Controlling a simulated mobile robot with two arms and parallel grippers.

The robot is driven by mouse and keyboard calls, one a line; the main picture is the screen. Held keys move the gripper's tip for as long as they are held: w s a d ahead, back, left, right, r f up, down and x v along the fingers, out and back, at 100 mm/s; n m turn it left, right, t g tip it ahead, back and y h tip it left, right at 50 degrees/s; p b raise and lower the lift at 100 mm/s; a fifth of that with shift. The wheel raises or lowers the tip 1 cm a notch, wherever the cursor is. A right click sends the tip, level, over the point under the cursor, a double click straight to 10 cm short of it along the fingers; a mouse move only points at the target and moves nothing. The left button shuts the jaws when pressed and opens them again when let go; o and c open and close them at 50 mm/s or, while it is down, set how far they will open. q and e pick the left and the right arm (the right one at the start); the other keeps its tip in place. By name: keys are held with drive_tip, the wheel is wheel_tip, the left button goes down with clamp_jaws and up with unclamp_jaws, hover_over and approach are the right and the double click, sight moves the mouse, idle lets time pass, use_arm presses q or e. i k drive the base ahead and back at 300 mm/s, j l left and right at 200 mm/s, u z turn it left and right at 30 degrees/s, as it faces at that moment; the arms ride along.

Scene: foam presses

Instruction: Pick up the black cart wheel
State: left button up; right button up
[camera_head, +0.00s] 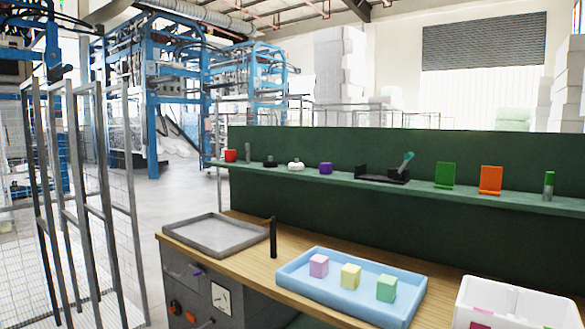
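A small low black item (269,162) with a knob on top sits on the green shelf, between a grey upright cylinder (248,153) and a small white round item (295,165). It looks like the black cart wheel, but it is too small to be sure. Neither of my grippers is in view.
Below, the wooden bench (245,268) bears a grey tray (215,251), black upright post (273,238), blue tray (330,302) and white bin (530,300).

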sight(269, 163)
drive_tip(key=i+j, duration=0.25)
drive_tip(key=j, duration=0.2)
drive_tip(key=i+j, duration=0.2)
drive_tip(key=j, duration=0.2)
drive_tip(key=i+j, duration=0.25)
drive_tip(key=j, duration=0.2)
drive_tip(key=i+j, duration=0.2)
drive_tip(key=j, duration=0.25)
